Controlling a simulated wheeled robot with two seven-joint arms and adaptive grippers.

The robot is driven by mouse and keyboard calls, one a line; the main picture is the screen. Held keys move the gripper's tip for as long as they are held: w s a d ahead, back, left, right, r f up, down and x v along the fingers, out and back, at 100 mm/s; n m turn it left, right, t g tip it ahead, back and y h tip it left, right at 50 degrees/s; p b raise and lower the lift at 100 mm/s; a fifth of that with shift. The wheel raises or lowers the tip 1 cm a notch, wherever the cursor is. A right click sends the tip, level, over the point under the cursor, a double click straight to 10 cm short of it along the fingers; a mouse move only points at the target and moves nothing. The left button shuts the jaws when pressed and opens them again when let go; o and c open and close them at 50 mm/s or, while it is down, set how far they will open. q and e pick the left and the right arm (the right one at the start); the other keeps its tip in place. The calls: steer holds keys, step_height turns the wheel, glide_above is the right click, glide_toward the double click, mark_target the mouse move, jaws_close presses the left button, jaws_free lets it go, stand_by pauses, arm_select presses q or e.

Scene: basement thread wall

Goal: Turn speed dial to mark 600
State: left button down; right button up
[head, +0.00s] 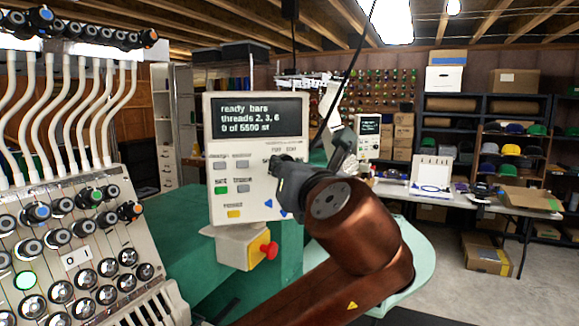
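The control panel (217,150) is a pale upright box left of the middle. Its dark screen (262,112) reads "ready bars", "threads 2, 3, 6" and a stitch count. The finger gap is too small and dark to tell. My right gripper is not in view.
A red stop button (268,249) on a yellow box sits below the panel. A bank of thread knobs (75,235) and white tubes fills the left. A green machine body (170,230) stands behind. A table (480,198) and shelves stand at the right.

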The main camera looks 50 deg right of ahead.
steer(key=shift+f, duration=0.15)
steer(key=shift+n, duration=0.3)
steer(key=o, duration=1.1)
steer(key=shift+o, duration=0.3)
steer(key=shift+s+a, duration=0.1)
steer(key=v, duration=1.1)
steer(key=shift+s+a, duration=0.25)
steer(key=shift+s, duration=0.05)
